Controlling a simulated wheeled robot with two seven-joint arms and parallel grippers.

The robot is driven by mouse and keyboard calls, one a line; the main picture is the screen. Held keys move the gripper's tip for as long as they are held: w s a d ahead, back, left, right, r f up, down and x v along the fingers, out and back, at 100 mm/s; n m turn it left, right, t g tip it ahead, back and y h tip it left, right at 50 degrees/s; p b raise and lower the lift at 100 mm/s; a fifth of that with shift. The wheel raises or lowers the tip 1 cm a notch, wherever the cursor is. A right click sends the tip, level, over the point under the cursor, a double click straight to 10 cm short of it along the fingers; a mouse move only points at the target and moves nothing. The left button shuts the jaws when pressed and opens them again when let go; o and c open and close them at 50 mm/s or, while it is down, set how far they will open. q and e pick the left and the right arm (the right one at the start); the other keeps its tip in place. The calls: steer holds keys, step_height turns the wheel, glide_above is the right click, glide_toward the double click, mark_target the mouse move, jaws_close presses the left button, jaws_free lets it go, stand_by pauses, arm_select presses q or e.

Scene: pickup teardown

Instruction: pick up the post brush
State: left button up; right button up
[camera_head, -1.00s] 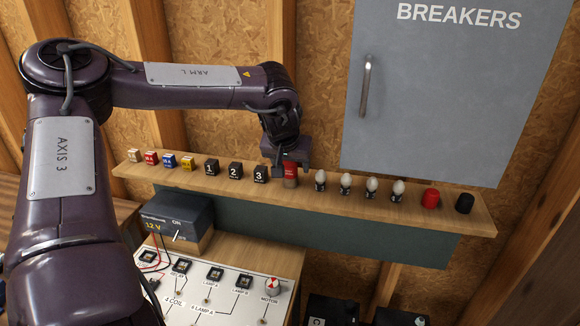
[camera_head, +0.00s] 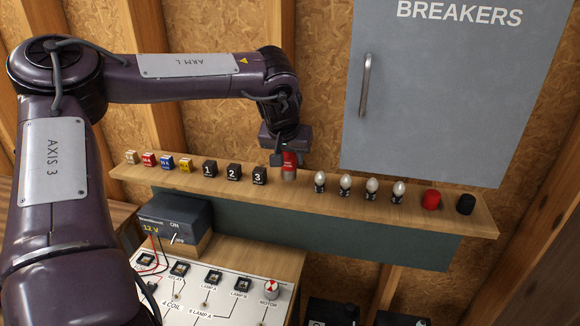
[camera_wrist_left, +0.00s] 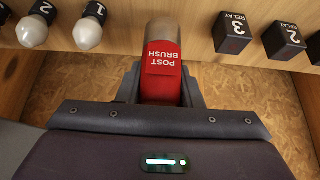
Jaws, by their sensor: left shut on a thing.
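The post brush (camera_head: 289,164) is a short cylinder with a red labelled upper part and a greyish-tan lower end. My left gripper (camera_head: 283,157) is shut on its red part, above the wooden shelf (camera_head: 410,212). In the left wrist view the brush (camera_wrist_left: 161,75) sits between the two fingers, with its "POST BRUSH" label showing upside down. The brush looks upright. Whether its lower end is clear of the shelf is hard to tell. My right gripper is not in view.
On the shelf, black relay blocks (camera_head: 233,172) and coloured blocks (camera_head: 167,162) stand left of the brush. Several bulbs (camera_head: 345,184), a red cap (camera_head: 431,200) and a black cap (camera_head: 466,204) stand right. The breaker cabinet (camera_head: 440,100) is behind; a test board (camera_head: 215,290) is below.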

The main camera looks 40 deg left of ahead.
arm_select(q)
step_height(320, 180, up, 18)
steer(key=b, duration=0.3)
steer(key=shift+f, duration=0.25)
